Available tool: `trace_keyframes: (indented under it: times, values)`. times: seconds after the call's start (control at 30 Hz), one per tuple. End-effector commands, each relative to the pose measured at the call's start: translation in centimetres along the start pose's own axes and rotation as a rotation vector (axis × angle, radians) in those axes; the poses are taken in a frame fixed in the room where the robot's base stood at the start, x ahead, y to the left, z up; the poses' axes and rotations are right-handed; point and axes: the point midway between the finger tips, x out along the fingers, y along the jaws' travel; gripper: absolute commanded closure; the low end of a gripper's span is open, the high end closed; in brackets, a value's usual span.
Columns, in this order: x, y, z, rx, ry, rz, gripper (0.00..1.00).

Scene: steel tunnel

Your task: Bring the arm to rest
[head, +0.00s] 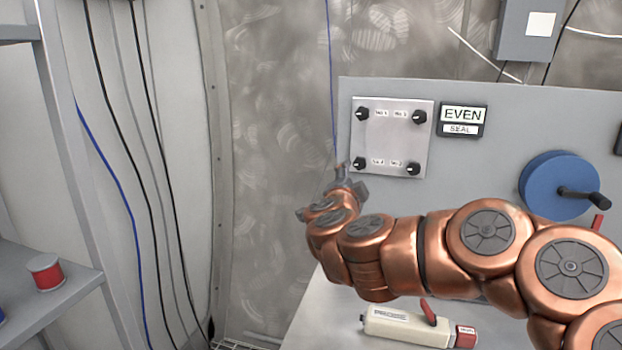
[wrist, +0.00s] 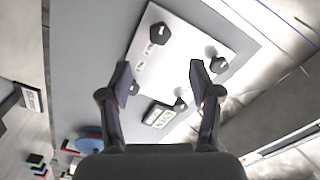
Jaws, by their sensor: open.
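My gripper (wrist: 160,82) is open and empty in the wrist view, its two fingers apart in front of a pale square plate (wrist: 190,45) with black knobs. In the head view my copper arm reaches in from the lower right, and my gripper (head: 340,175) points up and away, left of the plate's lower left corner. The plate (head: 392,137) is fixed to a grey panel and carries a black knob near each corner. I cannot tell from these views how far the fingers are from the panel.
An "EVEN / SEAL" sign (head: 462,120) and a blue wheel with a crank (head: 556,186) are on the panel. A cream tool with a red lever (head: 407,326) lies on the bench below my arm. A shelf at left holds a red spool (head: 46,272).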

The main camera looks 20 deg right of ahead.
Motion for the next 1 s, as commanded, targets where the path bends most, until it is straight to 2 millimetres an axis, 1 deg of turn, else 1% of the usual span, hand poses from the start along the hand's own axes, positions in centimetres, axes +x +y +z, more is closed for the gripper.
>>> trace_keyframes:
  times: [0.27,0.37,0.47,0.57,0.67,0.7,0.77,0.8,0.87,0.93,1.0]
  values:
    - [0.0,0.0,0.0,0.0,0.0,0.0,0.37]
    - [-0.6,-1.8,0.9,-0.012,-0.052,-0.043,0.37]
    - [-1.7,-4.0,2.5,-0.034,-0.136,-0.102,0.37]
    - [-3.5,-6.4,4.7,-0.073,-0.244,-0.173,0.37]
    - [-5.9,-8.6,7.0,-0.124,-0.366,-0.245,0.37]
    - [-7.0,-9.3,8.0,-0.148,-0.418,-0.271,0.37]
    - [-8.8,-10.2,9.4,-0.188,-0.495,-0.309,0.37]
    - [-10.1,-10.6,10.4,-0.218,-0.549,-0.331,0.37]
    - [-12.0,-10.9,11.7,-0.264,-0.626,-0.36,0.37]
    - [-14.3,-10.9,13.1,-0.325,-0.714,-0.386,0.37]
    - [-16.6,-10.4,14.4,-0.386,-0.804,-0.403,0.37]
